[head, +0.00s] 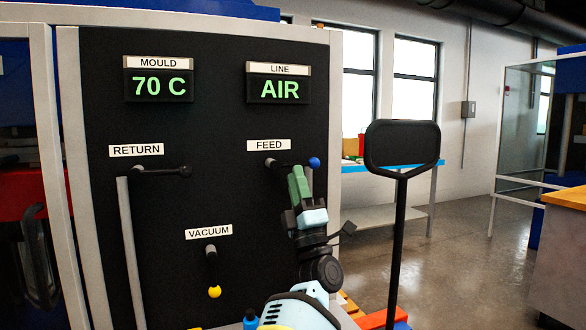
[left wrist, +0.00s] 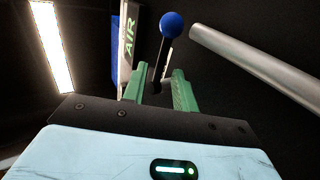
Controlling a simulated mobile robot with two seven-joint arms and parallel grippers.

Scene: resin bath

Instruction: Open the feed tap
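The feed tap has a dark horizontal lever (head: 284,163) under the FEED label (head: 269,145), with a blue ball (head: 314,162) at its right end. My left gripper (head: 301,175) is up at the lever, near the ball. In the left wrist view, the green fingers of my left gripper (left wrist: 158,82) are apart, one on each side of the lever (left wrist: 161,58). Gaps show beside the lever, and the blue ball (left wrist: 172,24) lies beyond the fingertips. My right gripper is not in view.
The black panel (head: 240,195) also carries a return lever (head: 165,171) and a vacuum tap with a yellow ball (head: 214,292). The displays read 70 C (head: 160,88) and AIR (head: 279,90). A black paddle-shaped plate (head: 402,146) stands on a post to the right. Open floor lies beyond.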

